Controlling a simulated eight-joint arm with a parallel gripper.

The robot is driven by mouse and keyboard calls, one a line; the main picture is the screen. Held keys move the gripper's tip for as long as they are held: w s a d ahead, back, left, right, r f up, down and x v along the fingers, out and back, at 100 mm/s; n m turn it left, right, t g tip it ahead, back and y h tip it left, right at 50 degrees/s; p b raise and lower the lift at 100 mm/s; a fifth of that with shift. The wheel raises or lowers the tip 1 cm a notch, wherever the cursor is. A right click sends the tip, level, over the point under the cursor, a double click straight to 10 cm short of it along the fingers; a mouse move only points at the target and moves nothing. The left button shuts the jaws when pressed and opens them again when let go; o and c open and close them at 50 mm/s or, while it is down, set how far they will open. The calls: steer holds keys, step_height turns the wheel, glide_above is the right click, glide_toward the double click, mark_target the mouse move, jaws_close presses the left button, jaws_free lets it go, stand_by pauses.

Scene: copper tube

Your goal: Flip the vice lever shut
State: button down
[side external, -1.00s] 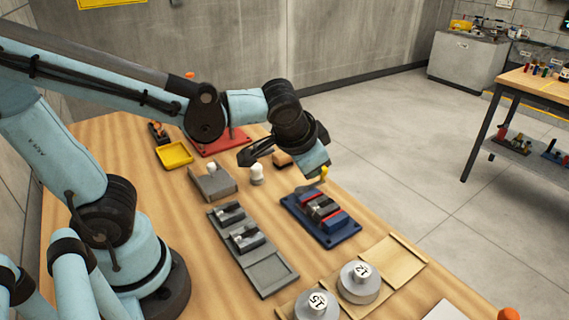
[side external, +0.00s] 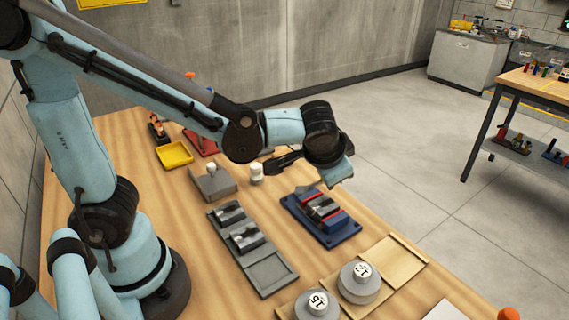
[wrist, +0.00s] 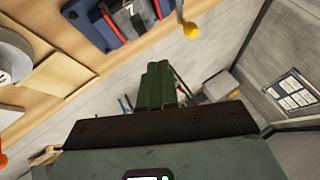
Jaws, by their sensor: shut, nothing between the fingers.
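The vice (side external: 322,212) has a blue base with red and grey jaw parts and sits near the table's far right edge. In the wrist view the vice (wrist: 122,20) is at the top, partly cut off. Its lever's yellow knob (wrist: 190,30) sticks out past the table edge there. In the side external view the knob is not visible, and my wrist covers the area above the vice. My gripper (wrist: 158,68) shows as green fingers shut together, empty, with a gap in the picture between them and the knob. Its fingertips cannot be made out in the side view.
Weights marked 12 (side external: 360,283) and 15 (side external: 318,306) stand in front of the vice. A grey block fixture (side external: 262,265), a grey bracket (side external: 212,183), a white-topped peg (side external: 257,172) and a yellow tray (side external: 175,155) are left of it. Open floor lies beyond the table edge.

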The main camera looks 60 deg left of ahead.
steer(key=x, duration=0.8)
steer(key=shift+w+a+f, duration=0.15)
steer(key=shift+f, duration=0.15)
steer(key=shift+w+a, duration=0.15)
steer(key=shift+a, duration=0.45)
steer(key=shift+w+a, duration=0.2)
steer(key=shift+a, duration=0.4)
steer(key=shift+w+a, duration=0.3)
steer(key=shift+a, duration=0.45)
